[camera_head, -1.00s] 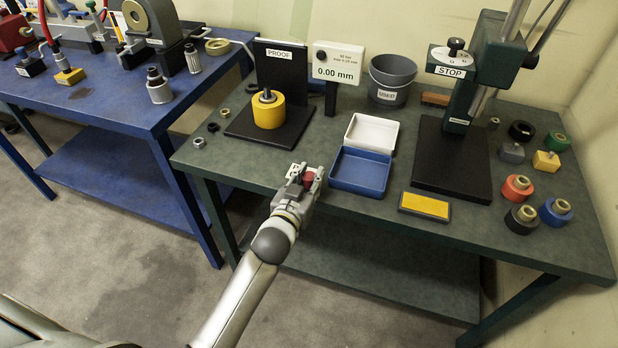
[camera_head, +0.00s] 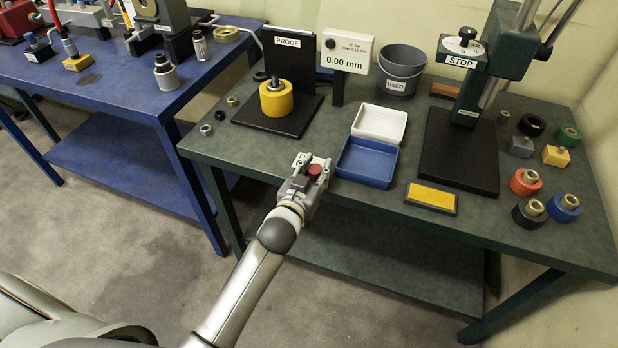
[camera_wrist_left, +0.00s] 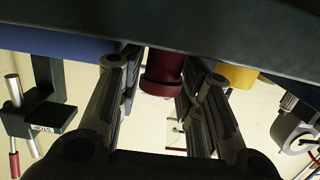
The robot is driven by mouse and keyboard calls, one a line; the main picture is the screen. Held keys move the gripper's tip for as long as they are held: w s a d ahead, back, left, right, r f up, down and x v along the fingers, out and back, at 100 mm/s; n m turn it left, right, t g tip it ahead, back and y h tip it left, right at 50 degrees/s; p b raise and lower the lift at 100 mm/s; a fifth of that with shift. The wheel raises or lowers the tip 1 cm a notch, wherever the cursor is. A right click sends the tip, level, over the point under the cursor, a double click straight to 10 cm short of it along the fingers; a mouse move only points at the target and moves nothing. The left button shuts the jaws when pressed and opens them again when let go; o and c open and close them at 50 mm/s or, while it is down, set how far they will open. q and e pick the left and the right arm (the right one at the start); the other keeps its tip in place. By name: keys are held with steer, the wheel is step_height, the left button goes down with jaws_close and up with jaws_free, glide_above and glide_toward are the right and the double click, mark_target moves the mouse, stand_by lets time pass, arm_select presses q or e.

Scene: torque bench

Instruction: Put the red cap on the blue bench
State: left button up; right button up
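The blue bench (camera_head: 115,98) stands at the left in the head view, apart from the gripper. My right gripper is not in view.
The green bench (camera_head: 240,150) holds a blue tray (camera_head: 366,163), a yellow pad (camera_head: 431,197), a PROOF stand (camera_head: 287,55), a grey USED bucket (camera_head: 400,72) and a press (camera_head: 470,100). A gap separates the benches. The blue bench's front top is mostly clear, with fittings behind.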

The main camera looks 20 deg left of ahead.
arm_select(q)
steer(key=shift+s, duration=0.3)
steer(key=s+r, duration=0.2)
steer(key=s, duration=0.9)
steer(key=shift+a+r, duration=0.3)
steer(key=shift+s, duration=0.1)
